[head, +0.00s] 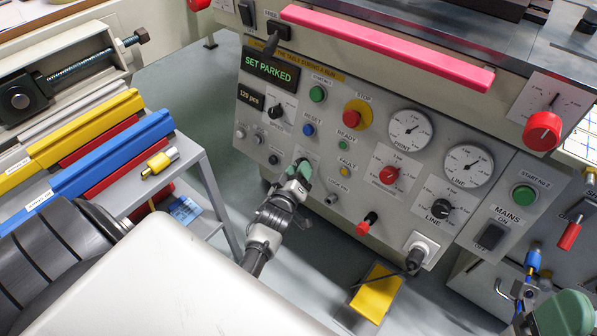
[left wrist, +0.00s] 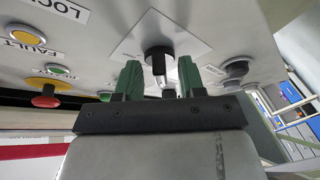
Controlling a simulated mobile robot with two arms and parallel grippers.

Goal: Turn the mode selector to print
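In the head view my left gripper (head: 300,174) is at the lower left of the panel and hides that knob. I cannot tell whether the fingers touch anything. Part of my right gripper (head: 562,314) shows at the bottom right corner, cut off by the frame.
Above my left gripper are a black knob (head: 276,112), a blue reset button (head: 308,130) and a red stop button (head: 358,113). A display (head: 271,66) reads SET PARKED. A red knob (head: 389,174) is to the right.

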